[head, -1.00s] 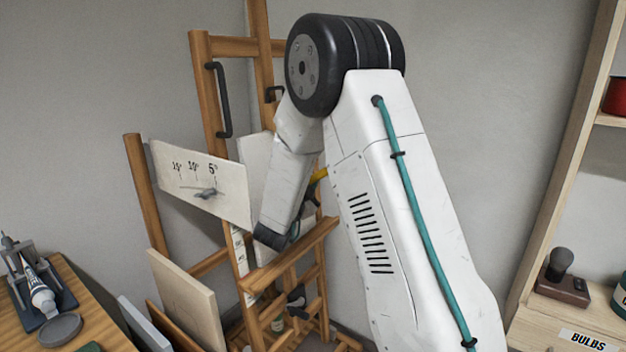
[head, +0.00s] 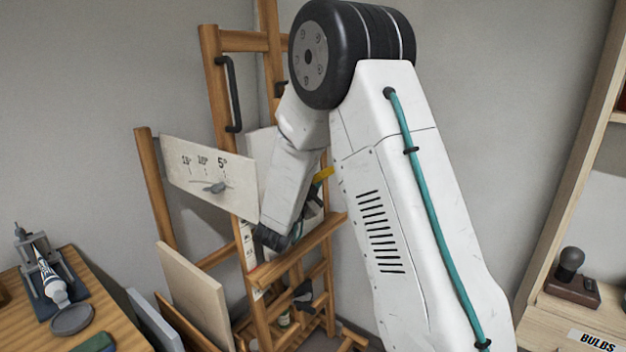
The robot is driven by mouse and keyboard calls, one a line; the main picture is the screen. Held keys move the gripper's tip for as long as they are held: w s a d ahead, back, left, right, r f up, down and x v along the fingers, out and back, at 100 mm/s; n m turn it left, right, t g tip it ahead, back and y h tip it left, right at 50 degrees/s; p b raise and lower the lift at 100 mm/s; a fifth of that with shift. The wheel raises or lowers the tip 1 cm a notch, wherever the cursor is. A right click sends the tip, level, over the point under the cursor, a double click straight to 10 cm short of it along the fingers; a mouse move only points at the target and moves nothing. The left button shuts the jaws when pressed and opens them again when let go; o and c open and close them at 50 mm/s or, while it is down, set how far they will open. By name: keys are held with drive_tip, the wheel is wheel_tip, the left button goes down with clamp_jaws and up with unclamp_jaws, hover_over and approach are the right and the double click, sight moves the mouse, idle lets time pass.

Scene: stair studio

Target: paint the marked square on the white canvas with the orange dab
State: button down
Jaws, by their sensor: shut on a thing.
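A white canvas (head: 263,143) stands on the wooden easel (head: 221,125). My forearm covers most of it, and only a strip at its left shows. Its marked square and the orange dab are not visible. My forearm slants down in front of the easel to a dark wrist (head: 272,237) close to the easel's ledge (head: 300,252). My gripper's jaws are hidden behind the arm.
A pale board with angle marks (head: 208,178) juts out left of the easel. Panels (head: 192,290) lean below it. A bench (head: 115,320) at the left holds a paint tube (head: 50,280) and a round lid (head: 73,319).

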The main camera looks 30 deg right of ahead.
drive_tip(key=shift+s+d+r, duration=0.1)
drive_tip(key=shift+s+d, duration=0.2)
drive_tip(key=shift+s, duration=0.55)
drive_tip(key=shift+s+d+r, duration=0.1)
drive_tip(key=shift+s+d, duration=0.25)
drive_tip(key=shift+s, duration=0.55)
drive_tip(key=shift+s+d+r, duration=0.1)
drive_tip(key=shift+s+d, duration=0.2)
drive_tip(key=shift+s, duration=0.55)
drive_tip(key=s, duration=0.1)
drive_tip(key=s+d, duration=0.1)
drive_tip(key=shift+s+r, duration=0.15)
drive_tip(key=shift+s, duration=0.25)
drive_tip(key=c, duration=2.1)
unclamp_jaws()
clamp_jaws()
